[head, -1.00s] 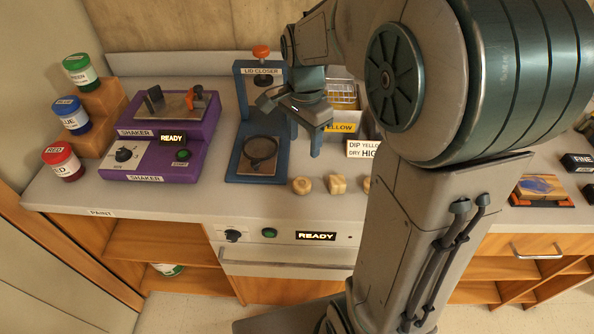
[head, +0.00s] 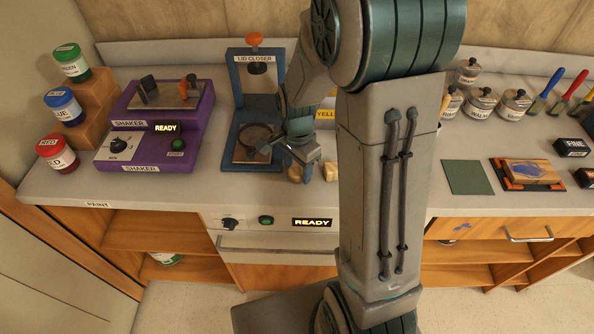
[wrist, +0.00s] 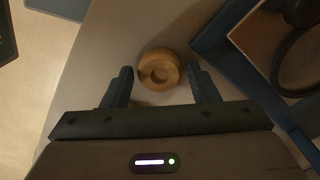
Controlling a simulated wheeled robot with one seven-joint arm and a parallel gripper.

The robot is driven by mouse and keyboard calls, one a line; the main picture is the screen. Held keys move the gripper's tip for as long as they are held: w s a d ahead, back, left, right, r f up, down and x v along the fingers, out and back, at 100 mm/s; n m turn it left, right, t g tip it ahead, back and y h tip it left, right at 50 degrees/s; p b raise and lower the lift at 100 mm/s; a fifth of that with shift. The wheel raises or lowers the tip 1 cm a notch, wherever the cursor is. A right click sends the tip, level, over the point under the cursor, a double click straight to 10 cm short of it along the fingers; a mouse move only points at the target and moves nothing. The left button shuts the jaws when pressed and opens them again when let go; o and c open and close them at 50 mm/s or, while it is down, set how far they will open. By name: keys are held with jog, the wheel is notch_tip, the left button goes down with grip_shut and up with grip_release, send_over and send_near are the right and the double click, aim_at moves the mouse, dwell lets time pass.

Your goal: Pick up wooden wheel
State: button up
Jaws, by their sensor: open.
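The wooden wheel (wrist: 146,58), a pale round piece with a hollow in its face, lies on the worktop in the wrist view. My gripper (wrist: 160,72) is open, with one finger to each side of the wheel. I see gaps between the wheel and both fingers, and cannot tell their exact height over the worktop. In the head view my gripper (head: 298,158) is over the counter's front part, and the wheel (head: 295,174) shows partly hidden just below it.
Another small wooden piece (head: 331,171) lies close to the right of the wheel. The blue lid closer (head: 236,92) stands just behind and left. The purple shaker (head: 188,140) is further left. The worktop's front edge (head: 258,203) is near the wheel.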

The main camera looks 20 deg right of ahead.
aim_at(297, 169)
jog(key=shift+f, duration=0.2)
jog(key=c, duration=0.7)
jog(key=shift+r, duration=0.15)
notch_tip(297, 169, up, 4)
jog(key=s+d+r, duration=0.1)
jog(key=d+r, duration=0.1)
jog(key=d, duration=0.1)
jog(key=s+d+r+b, duration=0.1)
jog(key=s+d+r, duration=0.1)
jog(key=d, duration=0.2)
jog(key=s+d+r, duration=0.1)
jog(key=d+r, duration=0.1)
jog(key=d, duration=0.1)
jog(key=shift+s+d+r+b, duration=0.3)
jog(key=shift+s+d+r, duration=0.05)
jog(key=shift+r, duration=0.05)
